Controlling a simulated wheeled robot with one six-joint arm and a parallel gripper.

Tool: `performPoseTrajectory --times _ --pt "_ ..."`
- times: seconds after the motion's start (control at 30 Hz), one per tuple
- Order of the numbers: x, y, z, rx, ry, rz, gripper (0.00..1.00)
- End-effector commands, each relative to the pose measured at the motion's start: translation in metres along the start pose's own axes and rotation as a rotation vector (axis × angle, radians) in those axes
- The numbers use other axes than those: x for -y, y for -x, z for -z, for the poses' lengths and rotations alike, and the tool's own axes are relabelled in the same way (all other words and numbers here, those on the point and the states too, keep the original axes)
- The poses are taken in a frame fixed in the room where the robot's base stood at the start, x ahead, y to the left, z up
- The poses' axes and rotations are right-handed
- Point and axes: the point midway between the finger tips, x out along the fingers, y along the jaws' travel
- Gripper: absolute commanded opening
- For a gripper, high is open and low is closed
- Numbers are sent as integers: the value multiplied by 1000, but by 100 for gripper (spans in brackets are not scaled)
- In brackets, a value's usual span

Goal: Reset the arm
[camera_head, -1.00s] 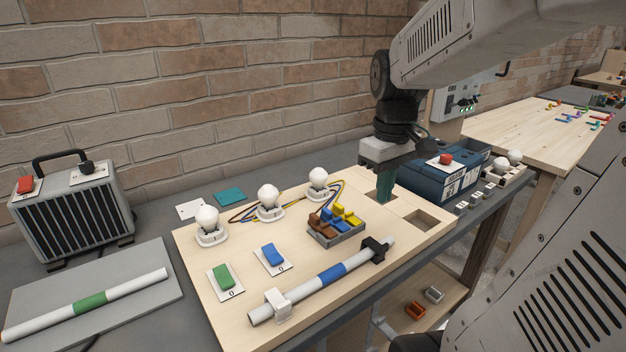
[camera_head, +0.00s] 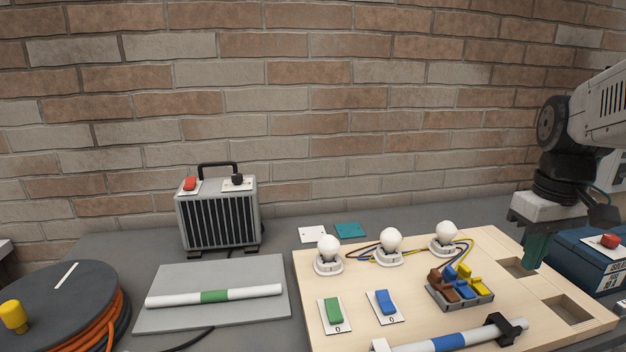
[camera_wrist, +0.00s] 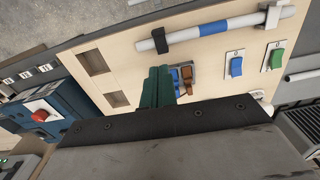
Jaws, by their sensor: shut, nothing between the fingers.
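My gripper (camera_head: 537,250) is at the right side of the head view, pointing down with its green fingers together and nothing between them. It hangs over the right part of the wooden board (camera_head: 480,330), by two square recesses. In the wrist view the shut green fingers (camera_wrist: 157,86) show over the board, beside the terminal block, which they partly cover. I cannot tell from these views exactly how far the fingertips are above the board.
The board carries three bulbs, a green switch (camera_head: 334,311), a blue switch (camera_head: 383,302), a terminal block (camera_head: 462,292) with coloured levers and a clamped tube (camera_head: 450,342). A blue box (camera_head: 590,262) stands right of my gripper. A heater (camera_head: 218,212) and cable reel (camera_head: 62,305) stand left.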

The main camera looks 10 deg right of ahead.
Motion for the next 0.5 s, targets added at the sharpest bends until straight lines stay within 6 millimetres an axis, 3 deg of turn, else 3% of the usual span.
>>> performPoseTrajectory --times 0.13,0.3,0.5 --pt "11 -10 -14 25 -135 11 0" --pt "65 -15 -42 7 -206 0 0" --pt "122 -21 -77 -53 -146 -7 0"
